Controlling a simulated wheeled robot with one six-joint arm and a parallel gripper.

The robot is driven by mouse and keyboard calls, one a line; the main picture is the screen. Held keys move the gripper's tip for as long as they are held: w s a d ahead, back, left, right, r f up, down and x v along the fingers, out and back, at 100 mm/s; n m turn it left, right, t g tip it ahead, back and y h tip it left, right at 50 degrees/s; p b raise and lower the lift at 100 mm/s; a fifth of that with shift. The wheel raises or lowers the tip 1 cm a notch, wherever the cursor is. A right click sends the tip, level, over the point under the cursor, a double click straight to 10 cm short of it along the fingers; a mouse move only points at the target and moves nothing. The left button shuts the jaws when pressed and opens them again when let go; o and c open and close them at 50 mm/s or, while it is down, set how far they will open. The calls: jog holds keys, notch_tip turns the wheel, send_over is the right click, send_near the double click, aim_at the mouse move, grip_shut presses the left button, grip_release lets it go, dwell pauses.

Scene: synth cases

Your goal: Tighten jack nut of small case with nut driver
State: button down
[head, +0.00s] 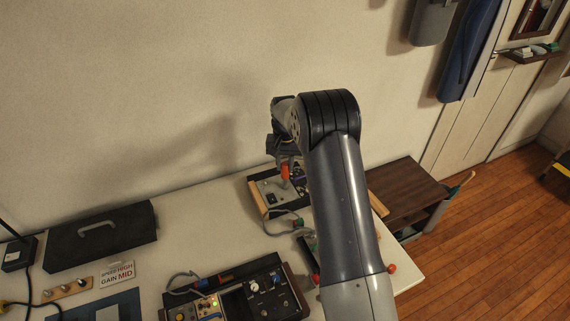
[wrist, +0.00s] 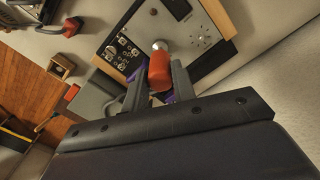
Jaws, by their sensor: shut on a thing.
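The small case (head: 268,193) is a grey panel with wooden sides, standing on the white table near the wall. In the wrist view its panel (wrist: 198,55) carries several jacks, knobs and small holes. My gripper (head: 284,160) is over this case, its fingers partly hidden by my arm. In the wrist view my gripper (wrist: 157,88) is shut on the nut driver, which has an orange-red handle (wrist: 158,73) and a silver shaft end (wrist: 161,46) pointing at the panel. The driver handle also shows in the head view (head: 285,172). I cannot tell whether its tip touches a nut.
A larger case (head: 288,305) with knobs and cables stands at the table's front. A black lidded case (head: 120,245), a sign (head: 118,273) and a knob strip (head: 68,291) are at left. A brown side table (head: 405,180) stands right. The table's middle left is clear.

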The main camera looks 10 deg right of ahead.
dwell(0.3)
jog(key=shift+m, duration=1.6)
jog(key=c, duration=1.1)
grip_release()
notch_tip(320, 180, up, 11)
jog(key=shift+f+b, duration=0.1)
jog(key=shift+b, duration=0.75)
